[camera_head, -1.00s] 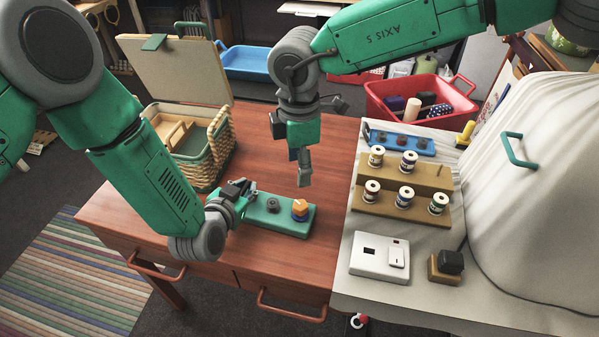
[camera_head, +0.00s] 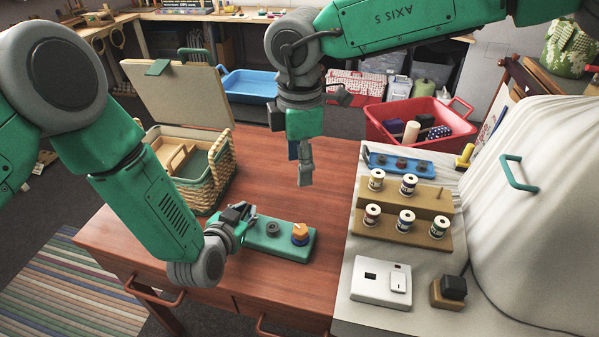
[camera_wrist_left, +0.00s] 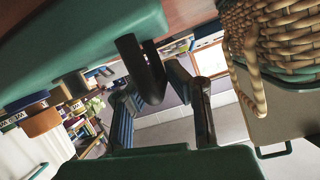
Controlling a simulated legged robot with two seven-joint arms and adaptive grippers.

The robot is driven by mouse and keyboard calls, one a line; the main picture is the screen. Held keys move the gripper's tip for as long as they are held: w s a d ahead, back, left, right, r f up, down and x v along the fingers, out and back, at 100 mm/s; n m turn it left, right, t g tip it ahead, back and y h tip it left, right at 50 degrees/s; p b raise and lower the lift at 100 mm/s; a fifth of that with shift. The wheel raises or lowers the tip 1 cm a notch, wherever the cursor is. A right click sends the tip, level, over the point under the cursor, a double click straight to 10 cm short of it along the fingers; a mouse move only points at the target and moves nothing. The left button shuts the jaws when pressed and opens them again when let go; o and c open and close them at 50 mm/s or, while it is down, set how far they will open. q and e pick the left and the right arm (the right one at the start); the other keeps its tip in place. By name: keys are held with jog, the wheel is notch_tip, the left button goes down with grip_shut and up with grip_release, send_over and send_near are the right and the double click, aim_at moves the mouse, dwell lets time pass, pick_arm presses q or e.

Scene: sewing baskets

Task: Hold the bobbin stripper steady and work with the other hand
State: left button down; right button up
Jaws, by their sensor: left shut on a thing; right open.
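The bobbin stripper (camera_head: 268,243) is a long green block on the brown table, with a dark round knob (camera_head: 272,229) and an orange-and-blue piece (camera_head: 300,236) on top. My left gripper (camera_head: 242,217) is shut on it at its left end.
Thread spools (camera_head: 405,221) stand on a stepped wooden rack (camera_head: 430,239) at right. A blue tray with knobs (camera_head: 425,168) is behind it; a white switch plate (camera_head: 372,293) is in front. An open wicker basket (camera_head: 215,185) stands behind my left arm. The table between basket and rack is largely clear.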

pick_arm(q)
jog(key=c, duration=1.5)
grip_release()
jog(key=shift+p+v, duration=1.1)
jog(key=shift+v, duration=8.35)
jog(key=shift+s+f, duration=0.15)
jog(key=shift+f, duration=0.05)
